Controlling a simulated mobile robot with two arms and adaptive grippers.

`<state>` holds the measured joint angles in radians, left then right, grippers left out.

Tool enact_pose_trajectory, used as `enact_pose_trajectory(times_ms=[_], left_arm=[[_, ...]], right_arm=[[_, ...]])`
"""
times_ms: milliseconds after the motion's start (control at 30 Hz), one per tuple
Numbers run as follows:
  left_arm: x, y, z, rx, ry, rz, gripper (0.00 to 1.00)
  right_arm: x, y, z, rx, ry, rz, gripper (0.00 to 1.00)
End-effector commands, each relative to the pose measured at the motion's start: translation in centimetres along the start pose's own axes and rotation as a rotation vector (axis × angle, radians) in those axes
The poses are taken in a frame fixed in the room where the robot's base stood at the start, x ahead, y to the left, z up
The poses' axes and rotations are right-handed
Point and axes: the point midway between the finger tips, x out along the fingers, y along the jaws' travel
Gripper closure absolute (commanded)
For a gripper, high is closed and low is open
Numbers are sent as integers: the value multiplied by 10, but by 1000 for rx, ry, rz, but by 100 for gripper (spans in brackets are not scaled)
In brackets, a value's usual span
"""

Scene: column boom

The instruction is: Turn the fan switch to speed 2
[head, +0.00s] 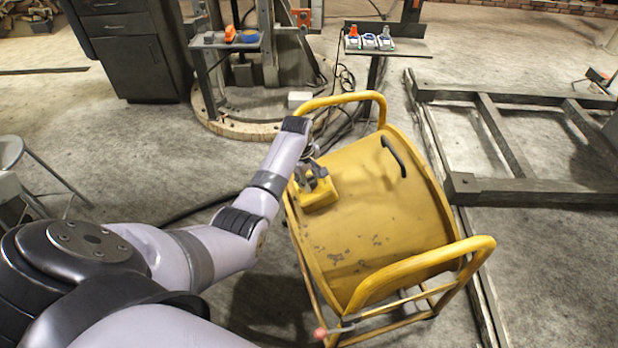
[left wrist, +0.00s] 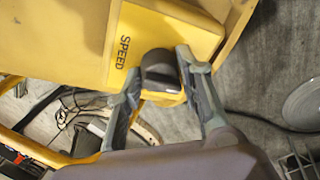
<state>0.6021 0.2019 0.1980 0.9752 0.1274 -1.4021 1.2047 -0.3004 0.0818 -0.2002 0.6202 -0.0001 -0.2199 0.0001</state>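The fan is a large yellow drum (head: 385,215) in a tubular frame, in the middle of the head view. Its yellow switch box (head: 318,197) is on the drum's left side; in the left wrist view the box (left wrist: 205,40) bears the word SPEED. A black knob (left wrist: 160,70) sticks out of it. My left gripper (head: 314,175) is at the box, and in the left wrist view its two fingers (left wrist: 160,72) stand on either side of the knob. Whether both press on it is unclear. The knob's setting cannot be read. My right gripper is not in view.
A small stand (head: 385,45) with colored items is behind the fan. A metal frame (head: 530,190) lies on the floor at right. A dark drawer cabinet (head: 130,60) stands at back left. Bare floor (head: 130,185) lies left of my arm.

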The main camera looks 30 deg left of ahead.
Motion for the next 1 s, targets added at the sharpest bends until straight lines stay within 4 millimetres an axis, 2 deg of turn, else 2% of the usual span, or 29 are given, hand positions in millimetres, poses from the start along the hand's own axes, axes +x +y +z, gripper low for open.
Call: enact_pose_trajectory(times_ms=[400,733,1000], left_arm=[[0,0,0,0,0,0,95],[-2,0,0,54,2,7,96],[-4,-1,0,232,12,39,96]], right_arm=[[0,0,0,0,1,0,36],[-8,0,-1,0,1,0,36],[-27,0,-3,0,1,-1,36]])
